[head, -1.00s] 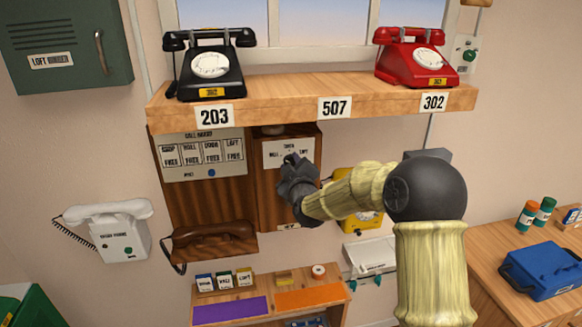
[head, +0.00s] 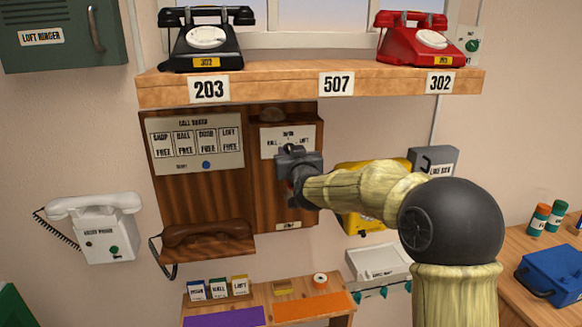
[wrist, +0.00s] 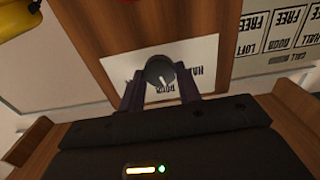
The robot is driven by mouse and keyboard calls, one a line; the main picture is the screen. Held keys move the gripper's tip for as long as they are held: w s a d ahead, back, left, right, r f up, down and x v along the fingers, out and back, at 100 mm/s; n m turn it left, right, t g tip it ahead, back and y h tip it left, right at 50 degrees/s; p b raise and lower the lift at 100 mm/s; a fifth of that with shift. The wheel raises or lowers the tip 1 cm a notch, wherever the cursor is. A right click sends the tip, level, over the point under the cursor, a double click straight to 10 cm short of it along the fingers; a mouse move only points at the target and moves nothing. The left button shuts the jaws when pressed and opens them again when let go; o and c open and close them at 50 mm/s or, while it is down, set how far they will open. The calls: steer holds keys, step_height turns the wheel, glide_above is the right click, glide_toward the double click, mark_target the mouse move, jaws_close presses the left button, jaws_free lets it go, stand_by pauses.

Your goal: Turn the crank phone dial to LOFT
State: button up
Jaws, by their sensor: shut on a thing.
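The crank phone is a wooden wall box (head: 262,215) under the shelf, with a white dial plate (head: 280,138) near its top. In the wrist view the plate (wrist: 118,72) appears upside down. The dial is a round dark knob (wrist: 160,70) on it. A pale pointer mark on the knob points down in the wrist picture, roughly towards the DOOR word. My gripper (head: 297,168) is at the plate's lower part. Its two fingers (wrist: 160,88) are shut on the knob from either side. My gripper hides the knob in the head view.
The call board (head: 197,142) hangs left of the dial plate, above a brown handset (head: 208,238). The wooden shelf (head: 390,88) with black (head: 205,40) and red (head: 420,40) phones juts out above. A yellow phone (head: 362,220) is right, partly behind my arm.

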steer(key=m+b, duration=0.1)
steer(key=m, duration=0.1)
steer(key=m+b, duration=0.1)
steer(key=b, duration=0.1)
steer(key=shift+f+m+b, duration=0.3)
steer(key=shift+m, duration=0.1)
steer(key=m+b, duration=0.3)
steer(key=shift+m, duration=0.3)
steer(key=m+b, duration=0.2)
steer(key=m, duration=0.1)
steer(key=shift+m, duration=0.3)
steer(key=shift+d+r+m+b, duration=0.1)
steer(key=shift+m+b, duration=1.05)
steer(key=shift+m, duration=0.75)
steer(key=o, duration=1)
steer(key=shift+c, duration=0.2)
steer(key=shift+r, duration=0.1)
